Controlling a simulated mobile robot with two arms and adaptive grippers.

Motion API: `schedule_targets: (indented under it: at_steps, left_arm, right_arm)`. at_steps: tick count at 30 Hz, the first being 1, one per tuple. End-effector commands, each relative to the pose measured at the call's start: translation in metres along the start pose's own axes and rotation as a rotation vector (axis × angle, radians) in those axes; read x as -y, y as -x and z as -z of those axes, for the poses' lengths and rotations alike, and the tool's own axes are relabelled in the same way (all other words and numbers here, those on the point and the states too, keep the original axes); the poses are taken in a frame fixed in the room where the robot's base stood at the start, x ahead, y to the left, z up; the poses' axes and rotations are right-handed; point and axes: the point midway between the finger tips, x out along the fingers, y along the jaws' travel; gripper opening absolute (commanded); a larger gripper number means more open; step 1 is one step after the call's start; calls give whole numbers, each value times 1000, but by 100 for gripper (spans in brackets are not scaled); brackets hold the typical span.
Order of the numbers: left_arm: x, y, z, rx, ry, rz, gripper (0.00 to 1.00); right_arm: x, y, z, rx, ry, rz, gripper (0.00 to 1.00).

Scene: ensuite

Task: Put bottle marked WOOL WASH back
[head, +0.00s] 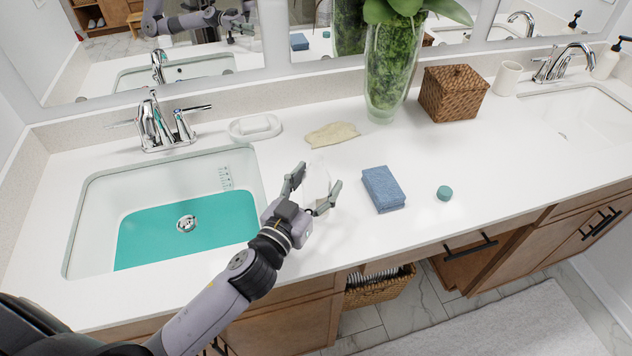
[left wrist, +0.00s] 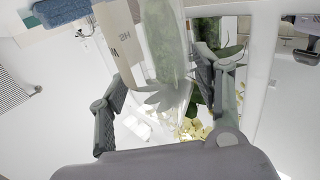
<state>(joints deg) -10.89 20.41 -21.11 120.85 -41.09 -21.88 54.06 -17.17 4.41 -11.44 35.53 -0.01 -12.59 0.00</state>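My left gripper (head: 318,181) is over the counter, to the right of the left sink. A small teal cap (head: 444,193) lies on the counter, apart from the bottle. My right gripper is not in view.
The left sink (head: 90,215) holds teal liquid. The counter between sponge and right sink (head: 580,118) is mostly clear.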

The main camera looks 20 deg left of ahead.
Motion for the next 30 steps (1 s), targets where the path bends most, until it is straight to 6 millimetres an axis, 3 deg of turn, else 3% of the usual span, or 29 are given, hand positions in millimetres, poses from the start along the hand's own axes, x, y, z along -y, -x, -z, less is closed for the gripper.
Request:
schedule_targets:
  at_steps: [14,30]
  left_arm:
    - [0,0,6,-1,-1,-1,68]
    - [0,90,0,2,2,0,68]
  right_arm:
    - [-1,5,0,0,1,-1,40]
    - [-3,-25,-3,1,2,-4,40]
